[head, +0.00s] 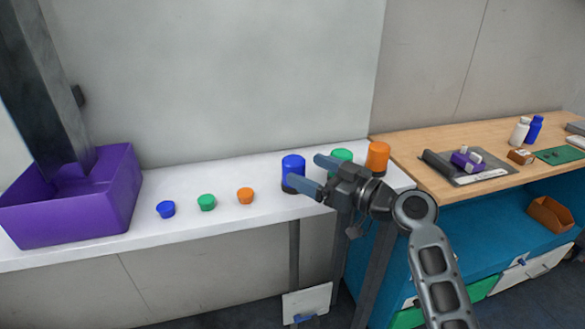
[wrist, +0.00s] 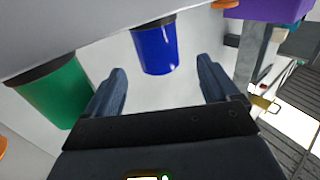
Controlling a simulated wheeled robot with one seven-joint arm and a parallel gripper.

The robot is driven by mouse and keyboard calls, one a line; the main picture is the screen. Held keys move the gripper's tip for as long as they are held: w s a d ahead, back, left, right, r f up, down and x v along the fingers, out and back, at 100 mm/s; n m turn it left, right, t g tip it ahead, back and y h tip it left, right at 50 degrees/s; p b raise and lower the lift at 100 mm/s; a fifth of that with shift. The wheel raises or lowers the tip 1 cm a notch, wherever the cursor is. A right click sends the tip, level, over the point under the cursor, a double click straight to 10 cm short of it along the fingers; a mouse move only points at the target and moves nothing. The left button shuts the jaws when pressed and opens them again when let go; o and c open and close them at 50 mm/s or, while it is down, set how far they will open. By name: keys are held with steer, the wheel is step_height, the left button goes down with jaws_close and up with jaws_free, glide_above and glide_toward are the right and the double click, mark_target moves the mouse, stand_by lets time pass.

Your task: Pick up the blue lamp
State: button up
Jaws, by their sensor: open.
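The blue lamp (head: 293,163) is a blue cylinder on a dark base, upright on the white table, left of the green lamp (head: 342,155) and orange lamp (head: 377,155). My gripper (head: 304,171) is open and empty, pointing left, with one finger overlapping the lamp's lower part in the head view. In the wrist view the blue lamp (wrist: 155,48) appears upside down, just beyond the fingertips and roughly centred in the gap between the fingers (wrist: 162,76). No contact shows. The green lamp (wrist: 58,90) is beside the left finger there.
Small blue (head: 165,209), green (head: 206,203) and orange (head: 245,196) pieces stand left on the white table (head: 225,226). A purple bin (head: 105,205) is at the far left. A wooden desk (head: 405,152) adjoins on the right.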

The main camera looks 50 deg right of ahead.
mark_target(292, 164)
steer(key=shift+w+f+p, duration=0.15)
steer(key=shift+w+p, duration=0.95)
steer(key=shift+w, duration=1.7)
steer(key=c, duration=1.1)
